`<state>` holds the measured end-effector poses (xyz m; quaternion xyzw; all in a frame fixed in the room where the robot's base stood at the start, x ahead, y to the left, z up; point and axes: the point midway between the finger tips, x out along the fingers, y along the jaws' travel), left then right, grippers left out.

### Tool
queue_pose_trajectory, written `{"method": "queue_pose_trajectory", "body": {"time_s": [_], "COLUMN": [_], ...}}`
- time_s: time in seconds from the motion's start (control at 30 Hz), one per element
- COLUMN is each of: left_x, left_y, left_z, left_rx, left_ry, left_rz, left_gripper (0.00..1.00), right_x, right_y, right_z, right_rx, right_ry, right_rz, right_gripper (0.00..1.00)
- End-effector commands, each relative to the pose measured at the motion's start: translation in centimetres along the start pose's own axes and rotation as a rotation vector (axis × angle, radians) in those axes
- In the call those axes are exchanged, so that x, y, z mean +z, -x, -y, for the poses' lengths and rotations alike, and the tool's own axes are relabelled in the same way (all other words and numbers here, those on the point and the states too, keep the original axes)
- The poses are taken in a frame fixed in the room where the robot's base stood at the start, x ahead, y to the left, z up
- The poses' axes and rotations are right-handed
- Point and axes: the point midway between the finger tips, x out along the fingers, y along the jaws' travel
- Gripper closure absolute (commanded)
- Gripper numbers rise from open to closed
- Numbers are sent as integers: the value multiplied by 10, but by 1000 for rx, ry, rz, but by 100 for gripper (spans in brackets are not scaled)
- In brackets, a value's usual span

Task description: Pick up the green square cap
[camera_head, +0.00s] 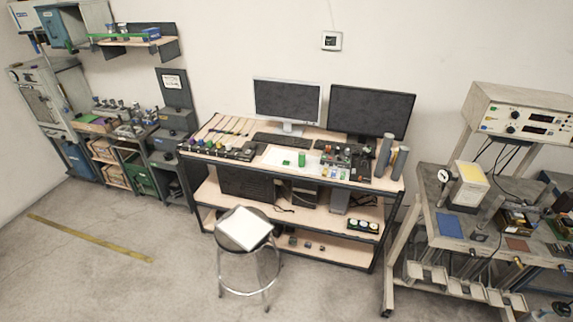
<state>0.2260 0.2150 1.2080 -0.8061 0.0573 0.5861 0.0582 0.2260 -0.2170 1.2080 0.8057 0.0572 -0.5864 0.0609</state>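On the desk (225,147), a small flat green piece (286,163) lies on a white sheet (272,156). It may be the green square cap, but it is too small to be sure of its shape. A taller green cylinder-like piece (301,159) stands just right of it, apart from it. Neither of my grippers shows in the head view.
Behind the sheet are a keyboard (282,142) and two monitors (288,101). A crowded parts board (345,160) and grey cylinders (384,155) stand to the right. A stool (246,228) with a white slab stands in front of the desk. Floor to the left is open.

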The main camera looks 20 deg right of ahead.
Motion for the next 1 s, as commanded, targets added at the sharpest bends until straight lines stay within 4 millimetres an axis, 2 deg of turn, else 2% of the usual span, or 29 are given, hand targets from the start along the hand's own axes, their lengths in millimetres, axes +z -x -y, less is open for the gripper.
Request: {"method": "queue_pose_trajectory", "body": {"time_s": [0.17,0.53,1.0], "left_x": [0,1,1], "left_y": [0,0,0], "left_z": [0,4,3], "left_rx": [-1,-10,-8], "left_ry": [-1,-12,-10], "left_rz": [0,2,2], "left_gripper": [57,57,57], "right_x": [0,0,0], "right_y": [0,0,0], "right_z": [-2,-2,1], "right_rx": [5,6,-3], "right_ry": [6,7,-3], "right_rz": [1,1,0], "right_gripper": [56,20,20]}}
